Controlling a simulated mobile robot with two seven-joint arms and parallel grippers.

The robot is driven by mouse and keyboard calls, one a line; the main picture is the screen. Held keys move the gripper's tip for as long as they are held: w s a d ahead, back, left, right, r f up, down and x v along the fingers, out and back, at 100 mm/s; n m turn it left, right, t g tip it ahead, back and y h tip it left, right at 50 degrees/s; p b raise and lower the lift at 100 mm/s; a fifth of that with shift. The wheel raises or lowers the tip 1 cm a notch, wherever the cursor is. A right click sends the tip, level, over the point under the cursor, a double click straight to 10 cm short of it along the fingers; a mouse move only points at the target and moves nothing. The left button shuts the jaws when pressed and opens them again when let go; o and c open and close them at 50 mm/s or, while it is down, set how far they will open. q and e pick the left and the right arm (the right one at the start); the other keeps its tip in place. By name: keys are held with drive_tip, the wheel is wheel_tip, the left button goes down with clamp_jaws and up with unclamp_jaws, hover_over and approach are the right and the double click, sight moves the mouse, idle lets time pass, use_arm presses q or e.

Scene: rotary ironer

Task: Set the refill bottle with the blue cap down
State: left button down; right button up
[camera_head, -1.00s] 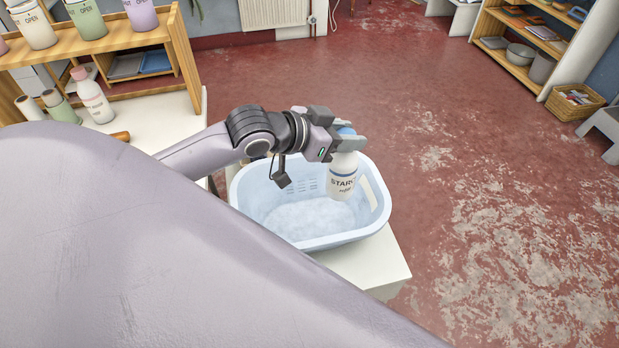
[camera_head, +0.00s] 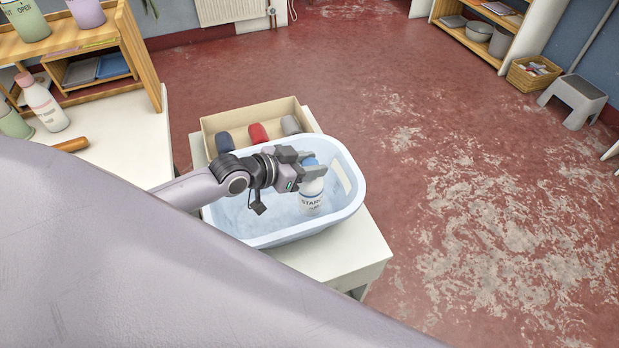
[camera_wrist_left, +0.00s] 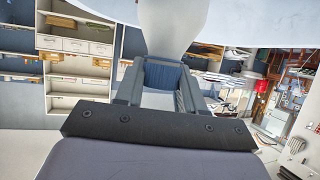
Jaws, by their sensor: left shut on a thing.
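The refill bottle (camera_head: 311,197) is white with a blue cap and the word STARCH partly visible. It is upright over or inside the light blue basket (camera_head: 345,208), toward its right end. My left gripper (camera_head: 313,164) is shut on it at the blue cap. In the left wrist view the blue cap (camera_wrist_left: 165,78) sits between the two fingers, with the white bottle body (camera_wrist_left: 172,28) beyond. Whether the bottle's base touches the basket floor cannot be told. My right gripper is not in view.
The basket stands on a white table (camera_head: 345,257). Behind it is a cardboard box (camera_head: 265,112) with dark, red and grey items. At left, a wooden shelf (camera_head: 140,55) and a pink-capped bottle (camera_head: 42,103) stand on another white surface. Red floor lies open to the right.

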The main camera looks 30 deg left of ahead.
use_arm(q)
drive_tip(key=shift+f+b, duration=0.5)
drive_tip(key=shift+f, duration=1.7)
drive_tip(key=c, duration=1.1)
unclamp_jaws()
drive_tip(key=shift+f, duration=0.2)
drive_tip(key=o, duration=0.4)
drive_tip(key=shift+r, duration=0.1)
drive_tip(key=shift+r, duration=0.1)
drive_tip(key=p+v, duration=0.2)
drive_tip(key=v, duration=1)
